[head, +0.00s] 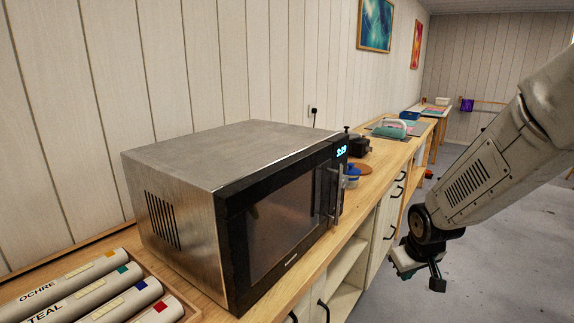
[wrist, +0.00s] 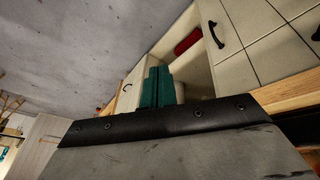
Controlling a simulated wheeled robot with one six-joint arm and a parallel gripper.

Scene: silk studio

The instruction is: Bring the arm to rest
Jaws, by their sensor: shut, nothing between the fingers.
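My arm (head: 480,172) reaches down from the right edge of the head view. My gripper (head: 436,280) hangs at its lower end, in front of the counter's cabinets and over the grey floor, apart from the counter. In the wrist view its two green fingers (wrist: 157,72) are together with nothing between them.
A microwave (head: 205,155) with its door closed stands on the wooden counter (head: 352,212). A tray of labelled tubes (head: 75,292) lies at front left. Cabinets with black handles (head: 388,232) run below the counter. The floor (head: 480,290) at right is open.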

